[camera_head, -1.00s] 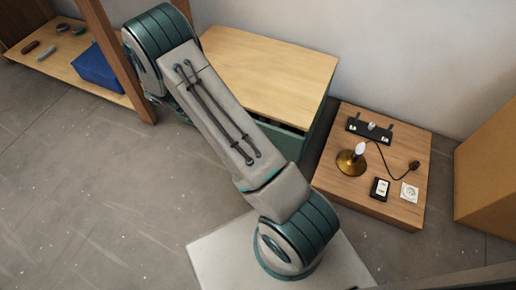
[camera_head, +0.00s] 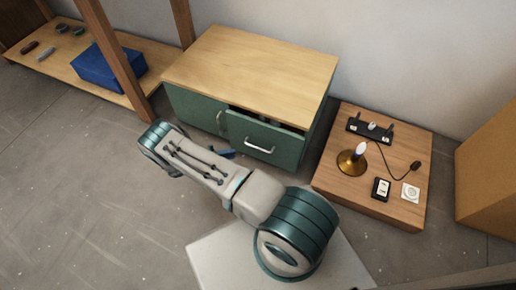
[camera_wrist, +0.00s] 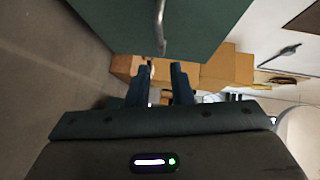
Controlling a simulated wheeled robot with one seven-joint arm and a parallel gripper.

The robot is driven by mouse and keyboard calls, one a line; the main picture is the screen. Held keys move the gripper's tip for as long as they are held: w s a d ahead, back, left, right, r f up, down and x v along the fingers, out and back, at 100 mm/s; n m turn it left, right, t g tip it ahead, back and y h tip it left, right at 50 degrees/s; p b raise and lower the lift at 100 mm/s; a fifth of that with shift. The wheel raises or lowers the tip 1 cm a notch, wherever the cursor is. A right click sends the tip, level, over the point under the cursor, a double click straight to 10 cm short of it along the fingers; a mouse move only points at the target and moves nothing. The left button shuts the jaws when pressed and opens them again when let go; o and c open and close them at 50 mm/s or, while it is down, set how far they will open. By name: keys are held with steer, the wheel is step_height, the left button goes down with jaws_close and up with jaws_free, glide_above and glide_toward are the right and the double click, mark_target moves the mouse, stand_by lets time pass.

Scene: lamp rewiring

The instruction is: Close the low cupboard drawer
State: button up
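The low cupboard (camera_head: 190,105) is green with a pale wooden top. Its drawer (camera_head: 275,143), at the right of the front, stands partly open, with a dark gap above the front and a silver handle (camera_head: 259,149) on it. My gripper (camera_wrist: 160,72) shows two dark fingers apart with nothing between them. In the wrist view a green panel (camera_wrist: 205,25) with a metal handle (camera_wrist: 160,22) lies just beyond the fingers; I cannot tell which front it is. In the head view my arm mostly hides the gripper, in front of the cupboard and below the drawer front.
A low wooden stand (camera_head: 335,182) with a brass lamp (camera_head: 350,163), sockets and a cable is right of the cupboard. A shelf with a blue box (camera_head: 108,68) is at the left. A cardboard box (camera_head: 487,175) stands far right. Floor at the left is clear.

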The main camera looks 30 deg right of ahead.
mark_target(258, 148)
steer(key=d, duration=0.4)
steer(key=s+d+f+b, duration=0.1)
steer(key=d, duration=0.7)
steer(key=shift+s+d+f+b, duration=0.25)
steer(key=shift+s+f+b, duration=0.15)
jaws_close()
